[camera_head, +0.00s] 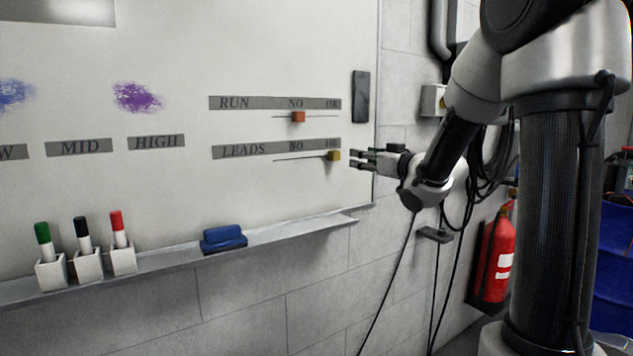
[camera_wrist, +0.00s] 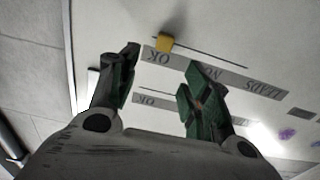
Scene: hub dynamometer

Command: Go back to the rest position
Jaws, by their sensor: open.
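My gripper (camera_head: 362,159) is in front of the right side of the whiteboard, just right of the yellow slider knob (camera_head: 334,155). In the wrist view my gripper (camera_wrist: 160,80) has its two green-padded fingers spread apart with nothing between them. The yellow knob (camera_wrist: 165,42) shows beyond the fingertips, apart from them. The knob is at the OK end of the LEADS line. The orange knob (camera_head: 299,117) on the RUN line is near the NO mark in the head view.
The whiteboard (camera_head: 180,50) has a ledge (camera_head: 290,232) with a blue eraser (camera_head: 223,239) and three markers in white holders. A dark strip (camera_head: 361,97) is on the board's right edge. A fire extinguisher (camera_head: 494,260) and hanging cables are right of the board.

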